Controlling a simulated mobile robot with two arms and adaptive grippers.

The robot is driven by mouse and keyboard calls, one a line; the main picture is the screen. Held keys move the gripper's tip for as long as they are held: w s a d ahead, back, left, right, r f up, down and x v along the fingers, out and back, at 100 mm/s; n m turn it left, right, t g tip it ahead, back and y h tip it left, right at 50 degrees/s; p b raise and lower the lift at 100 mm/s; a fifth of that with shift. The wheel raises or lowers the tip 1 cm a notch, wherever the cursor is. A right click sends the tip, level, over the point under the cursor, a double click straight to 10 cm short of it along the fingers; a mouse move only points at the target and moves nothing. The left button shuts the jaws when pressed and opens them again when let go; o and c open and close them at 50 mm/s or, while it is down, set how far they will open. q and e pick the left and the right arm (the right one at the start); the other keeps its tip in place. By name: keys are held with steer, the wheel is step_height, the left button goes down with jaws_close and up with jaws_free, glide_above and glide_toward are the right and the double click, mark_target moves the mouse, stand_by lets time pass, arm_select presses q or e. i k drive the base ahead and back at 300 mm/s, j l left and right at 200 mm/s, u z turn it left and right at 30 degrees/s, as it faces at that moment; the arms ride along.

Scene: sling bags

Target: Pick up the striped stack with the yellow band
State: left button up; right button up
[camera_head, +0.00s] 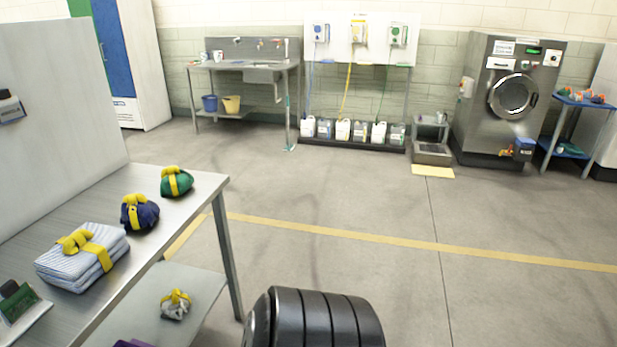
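The striped stack (66,268) is a folded pile of blue-and-white striped cloth on the metal table at the left. A yellow band (98,255) runs over it, with a knot or loop (75,242) on top. It lies flat near the table's front edge. Neither of my grippers shows clearly. A black ribbed rounded part (315,322) at the bottom centre is probably mine, but I cannot tell which part. Nothing is seen touching the stack.
A dark blue bundle (140,215) and a green bundle (176,185), both yellow-banded, sit behind the stack. A green-and-white item (18,305) is at its left. A grey bundle (174,307) lies on the lower shelf (200,285). The central floor (330,205) is clear.

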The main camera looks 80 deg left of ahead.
mark_target(78, 260)
steer(key=u, duration=4.2)
steer(key=j+u, duration=0.1)
steer(key=j, duration=0.85)
